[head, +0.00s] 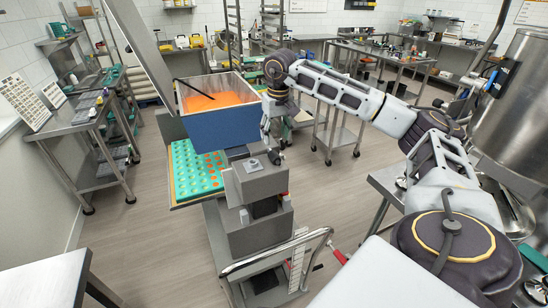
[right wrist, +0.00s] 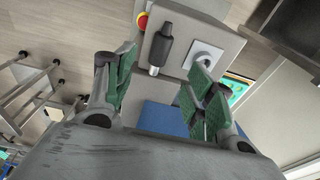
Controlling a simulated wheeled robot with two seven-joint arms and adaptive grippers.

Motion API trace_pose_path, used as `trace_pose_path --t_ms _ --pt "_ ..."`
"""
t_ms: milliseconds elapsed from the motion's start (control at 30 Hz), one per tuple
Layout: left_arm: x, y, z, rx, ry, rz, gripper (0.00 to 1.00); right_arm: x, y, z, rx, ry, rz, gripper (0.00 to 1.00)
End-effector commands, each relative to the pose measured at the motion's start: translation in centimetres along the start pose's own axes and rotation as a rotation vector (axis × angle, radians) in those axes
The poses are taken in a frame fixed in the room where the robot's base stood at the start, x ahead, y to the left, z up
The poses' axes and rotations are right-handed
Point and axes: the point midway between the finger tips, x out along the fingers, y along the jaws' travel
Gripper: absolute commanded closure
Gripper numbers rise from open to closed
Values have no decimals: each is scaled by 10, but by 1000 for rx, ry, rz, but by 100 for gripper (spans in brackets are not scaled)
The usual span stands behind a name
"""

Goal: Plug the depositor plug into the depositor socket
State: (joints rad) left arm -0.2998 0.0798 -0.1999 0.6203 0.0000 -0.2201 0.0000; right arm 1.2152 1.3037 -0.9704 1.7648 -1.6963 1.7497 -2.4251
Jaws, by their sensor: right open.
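The depositor plug (right wrist: 161,47) is a black cylinder with a pale metal tip in the right wrist view. It appears to lie on the grey top of the depositor, beside the depositor socket and apart from it. The depositor socket (right wrist: 205,56) is a whitish square plate, partly hidden by a finger; it also shows in the head view (head: 252,165). My right gripper (right wrist: 158,88) is open and empty, its green-padded fingers either side of the plug in the picture, not touching it. In the head view my right gripper (head: 273,143) points down above the machine top. My left gripper is not in view.
A red and yellow button (right wrist: 142,20) is near the plug. A metal handle rail (head: 275,262) is in front.

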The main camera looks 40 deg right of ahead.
Motion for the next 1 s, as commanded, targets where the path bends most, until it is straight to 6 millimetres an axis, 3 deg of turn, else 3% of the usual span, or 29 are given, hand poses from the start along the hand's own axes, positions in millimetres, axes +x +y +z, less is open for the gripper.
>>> trace_pose_path --t_ms 300,833,1000 --pt "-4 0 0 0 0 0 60 37 0 0 0 -1 0 46" --pt "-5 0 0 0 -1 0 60 45 0 0 0 0 0 46" --pt "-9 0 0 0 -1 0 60 56 1 0 0 -1 1 46"
